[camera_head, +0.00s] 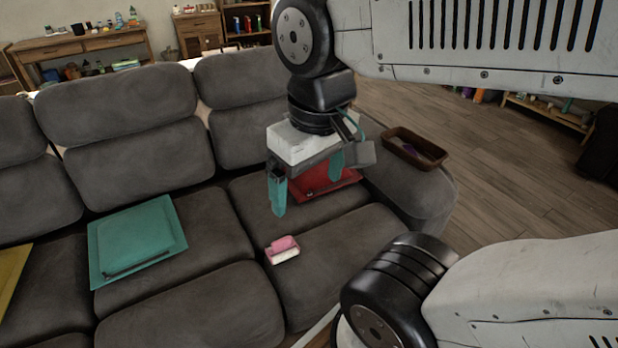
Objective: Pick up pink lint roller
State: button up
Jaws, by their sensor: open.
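My gripper (307,185) hangs above the sofa with teal fingertips pointing down. Its fingers are spread apart with nothing between them. It is above and behind the pink object in the picture and does not touch it. My gripper partly hides a red cushion or folder (325,183) on the seat behind it.
A teal cushion or folder (138,240) lies on the seat at left, and a yellow one (10,275) at the left edge. A brown tray (414,150) rests on the right armrest. The sofa backrest stands behind. Wooden floor (510,165) is open at right.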

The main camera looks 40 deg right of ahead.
aim_at(281, 245)
jog(key=z, duration=2.5)
jog(key=k, duration=1.1)
jog(key=u, duration=1.45)
jog(key=i, duration=1)
